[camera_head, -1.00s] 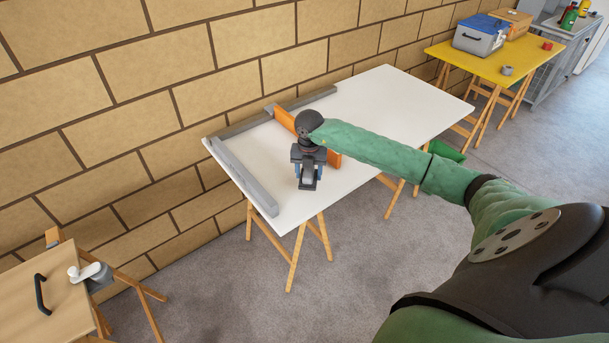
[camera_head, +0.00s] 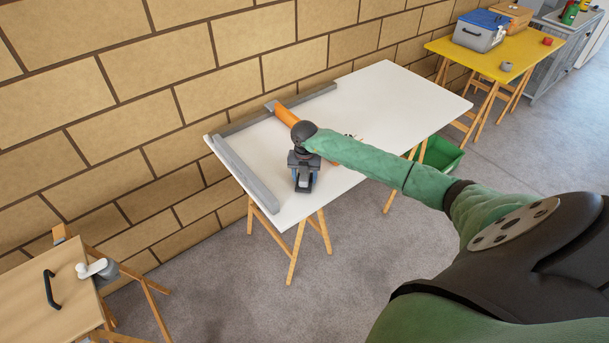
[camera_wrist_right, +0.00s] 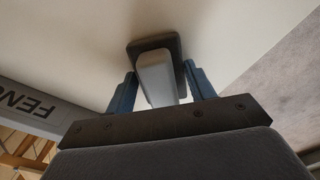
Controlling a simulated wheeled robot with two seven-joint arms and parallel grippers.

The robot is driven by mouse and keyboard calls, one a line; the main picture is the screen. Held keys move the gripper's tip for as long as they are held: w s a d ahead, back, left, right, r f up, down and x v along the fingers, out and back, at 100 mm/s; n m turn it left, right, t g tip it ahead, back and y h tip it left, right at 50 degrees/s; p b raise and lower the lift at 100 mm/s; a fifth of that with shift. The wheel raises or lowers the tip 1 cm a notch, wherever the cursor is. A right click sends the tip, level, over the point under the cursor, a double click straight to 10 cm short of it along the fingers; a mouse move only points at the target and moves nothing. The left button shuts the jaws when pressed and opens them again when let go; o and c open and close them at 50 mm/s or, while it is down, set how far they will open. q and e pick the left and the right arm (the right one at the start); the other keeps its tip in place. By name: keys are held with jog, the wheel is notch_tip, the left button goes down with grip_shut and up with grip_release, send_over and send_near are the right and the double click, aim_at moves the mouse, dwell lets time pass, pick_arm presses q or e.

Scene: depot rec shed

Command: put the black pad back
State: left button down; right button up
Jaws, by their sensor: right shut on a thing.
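My right gripper (camera_head: 302,176) is over the front left part of the white table (camera_head: 385,95). In the right wrist view its two blue fingers (camera_wrist_right: 161,88) are shut on the grey grip (camera_wrist_right: 157,78) of the black pad. The black pad (camera_wrist_right: 172,42) is a dark, flat block with rounded corners, and it points toward the white tabletop. In the head view the pad (camera_head: 303,187) shows only as a small dark shape under the gripper. I cannot tell whether it touches the table. My left gripper is not in view.
Grey rails (camera_head: 240,172) run along the table's left and back edges; lettering shows on one in the wrist view. An orange bar (camera_head: 285,115) lies behind my wrist, partly hidden. A green bin (camera_head: 443,154) stands below right. The table's right half is mostly clear.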

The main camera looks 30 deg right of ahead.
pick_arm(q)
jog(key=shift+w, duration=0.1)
pick_arm(e)
jog(key=shift+f, duration=0.15)
jog(key=o, duration=1)
jog(key=shift+c, duration=0.2)
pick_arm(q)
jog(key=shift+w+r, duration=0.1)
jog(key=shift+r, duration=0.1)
pick_arm(e)
jog(key=shift+r, duration=0.2)
jog(key=shift+w+r, duration=0.1)
jog(key=shift+r, duration=0.15)
notch_tip(320, 180, up, 10)
jog(key=b, duration=0.3)
jog(key=shift+b, duration=0.4)
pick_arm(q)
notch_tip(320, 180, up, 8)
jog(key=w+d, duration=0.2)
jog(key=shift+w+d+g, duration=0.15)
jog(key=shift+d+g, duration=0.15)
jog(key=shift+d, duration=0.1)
pick_arm(e)
jog(key=shift+r, duration=0.7)
